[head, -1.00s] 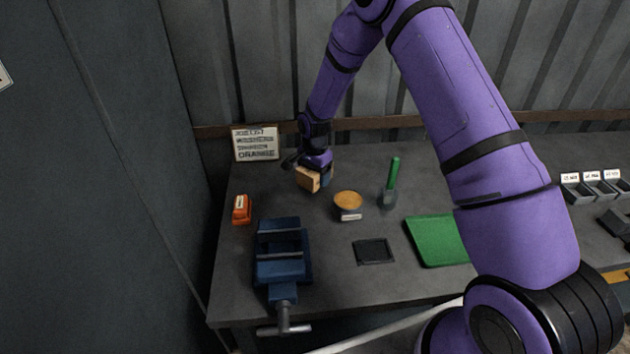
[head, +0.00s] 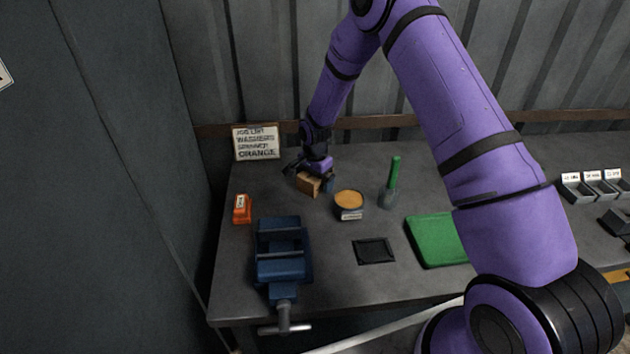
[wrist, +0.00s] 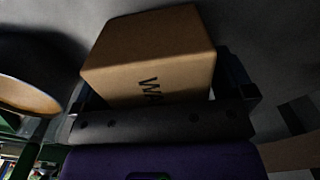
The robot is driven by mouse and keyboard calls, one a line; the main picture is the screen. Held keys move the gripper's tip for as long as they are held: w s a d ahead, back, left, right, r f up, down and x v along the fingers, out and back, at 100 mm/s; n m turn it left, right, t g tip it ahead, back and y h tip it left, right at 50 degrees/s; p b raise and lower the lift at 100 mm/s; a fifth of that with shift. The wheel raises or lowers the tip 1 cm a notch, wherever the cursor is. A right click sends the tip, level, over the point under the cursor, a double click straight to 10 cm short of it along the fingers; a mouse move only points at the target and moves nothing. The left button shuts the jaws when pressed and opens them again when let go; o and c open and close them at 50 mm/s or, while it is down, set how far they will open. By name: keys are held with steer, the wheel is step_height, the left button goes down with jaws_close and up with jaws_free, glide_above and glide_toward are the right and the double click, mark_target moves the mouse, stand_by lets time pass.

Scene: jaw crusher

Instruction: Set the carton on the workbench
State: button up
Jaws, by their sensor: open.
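The carton (head: 309,184) is a small brown box on the back left of the workbench (head: 330,279), beside the bowl. In the wrist view the carton (wrist: 150,58) fills the upper middle, with dark printed letters starting "WA" on one face. My gripper (head: 312,174) is right at the carton from above and behind. It is open, with a dark finger (wrist: 238,78) at the carton's right side in the wrist view. The carton appears to rest on the bench top; its underside is hidden.
A round bowl with orange-tan contents (head: 348,201) stands close right of the carton. A green-handled tool (head: 393,178), a green mat (head: 436,241), a black tray (head: 374,251), a blue vise (head: 281,252) and an orange box (head: 241,209) are around. A sign (head: 256,143) leans behind.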

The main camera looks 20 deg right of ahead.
step_height(320, 180, up, 12)
steer(key=shift+r, duration=0.15)
steer(key=s+d+r+n+t, duration=0.1)
steer(key=s+d+r+n, duration=0.15)
steer(key=s+r, duration=0.8)
steer(key=s+d+r+n+t, duration=0.25)
steer(key=s+r, duration=0.35)
steer(key=r, duration=0.9)
steer(key=s+d+r+n+t, duration=0.1)
steer(key=s+r+n, duration=0.2)
steer(key=s, duration=0.9)
steer(key=s+d+r+n, duration=0.1)
steer(key=s+r+n, duration=0.1)
steer(key=s, duration=1)
steer(key=shift+s+r+n+t, duration=0.3)
steer(key=shift+r+n+t, duration=0.1)
steer(key=shift+n, duration=0.2)
steer(key=shift+a, duration=0.1)
